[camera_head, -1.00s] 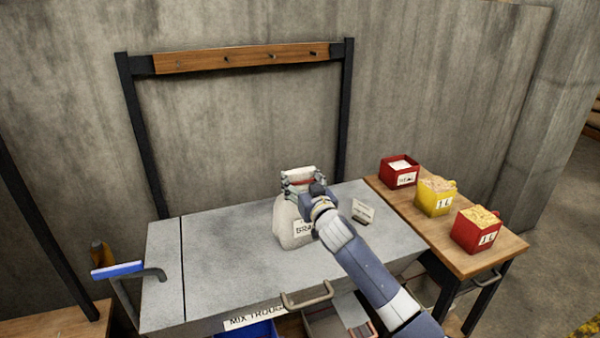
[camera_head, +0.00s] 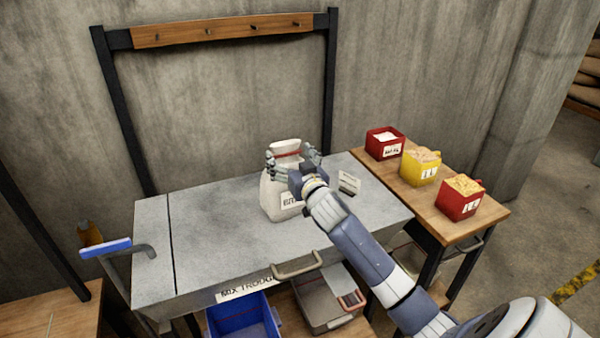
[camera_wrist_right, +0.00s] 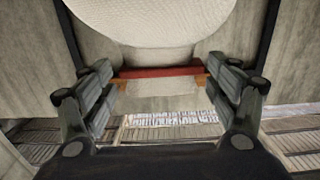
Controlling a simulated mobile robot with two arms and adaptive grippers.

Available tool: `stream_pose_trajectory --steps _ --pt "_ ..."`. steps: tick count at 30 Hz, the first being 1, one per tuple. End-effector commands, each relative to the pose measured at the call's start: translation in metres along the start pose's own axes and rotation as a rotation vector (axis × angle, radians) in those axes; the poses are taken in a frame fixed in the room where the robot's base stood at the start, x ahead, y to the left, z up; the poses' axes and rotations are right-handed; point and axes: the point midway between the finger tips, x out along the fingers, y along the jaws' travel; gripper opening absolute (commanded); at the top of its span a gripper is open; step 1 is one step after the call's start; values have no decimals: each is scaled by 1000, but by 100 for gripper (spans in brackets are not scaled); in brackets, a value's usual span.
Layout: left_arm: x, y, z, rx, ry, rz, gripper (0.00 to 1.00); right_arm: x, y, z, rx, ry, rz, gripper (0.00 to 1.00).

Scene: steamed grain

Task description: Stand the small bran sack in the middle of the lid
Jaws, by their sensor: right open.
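The small bran sack (camera_head: 272,197) is off-white with a red tie at its neck and a partly hidden "BRAN" label. It stands upright on the grey lid (camera_head: 215,240) of the mix trough, right of the lid's middle and toward the back. My right gripper (camera_head: 291,160) is open, with its fingers on either side of the sack's neck. In the right wrist view the sack (camera_wrist_right: 150,25) and its red tie lie between the spread fingers (camera_wrist_right: 172,90). My arm hides part of the sack's front. My left gripper is not in view.
A side table (camera_head: 440,220) at the right holds red and yellow bins of grain. A small card (camera_head: 349,183) stands on the lid right of the sack. A peg rail (camera_head: 225,30) rises behind. A blue crate (camera_head: 245,318) sits below. The lid's left side is clear.

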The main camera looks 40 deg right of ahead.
Motion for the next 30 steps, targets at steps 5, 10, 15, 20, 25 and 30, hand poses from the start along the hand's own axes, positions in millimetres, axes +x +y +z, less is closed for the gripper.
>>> stream_pose_trajectory --steps 5,10,15,20,25,30 --pt "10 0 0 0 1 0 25 -35 0 3 0 -1 -2 82" --pt "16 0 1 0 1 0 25 -65 0 2 -1 -1 -1 82" --pt "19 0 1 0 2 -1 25 -85 0 2 1 -1 -1 82" --pt "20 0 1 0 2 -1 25 -93 0 0 1 0 0 82" --pt "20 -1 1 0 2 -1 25 -94 0 0 1 0 0 82" --pt "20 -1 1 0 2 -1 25 -94 0 0 0 0 0 82"
